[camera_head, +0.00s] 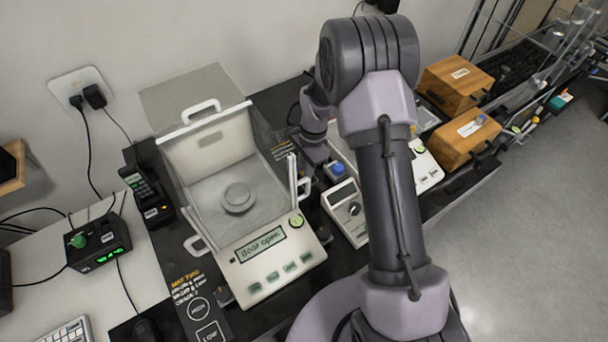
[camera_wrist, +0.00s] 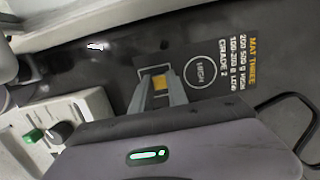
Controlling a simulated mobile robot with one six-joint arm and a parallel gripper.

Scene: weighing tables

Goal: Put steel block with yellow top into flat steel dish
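The steel block with yellow top (camera_wrist: 160,82) shows in the wrist view between the two fingers of my gripper (camera_wrist: 159,77). The fingers flank it closely on both sides. I cannot tell whether they press on it or whether it touches the dark mat (camera_wrist: 210,103) beneath. The head view hides the block and my fingers behind my arm. A flat round steel dish-like piece (camera_head: 238,197) lies inside the open chamber of the weighing balance (camera_head: 262,262). I cannot tell whether it is the flat steel dish or the balance's own pan.
The balance's display reads "door open". A small device with a blue knob (camera_head: 337,170) and a grey meter (camera_head: 346,212) stand right of it. Wooden boxes (camera_head: 458,82) are further right. A black handset (camera_head: 147,194) stands left of the balance.

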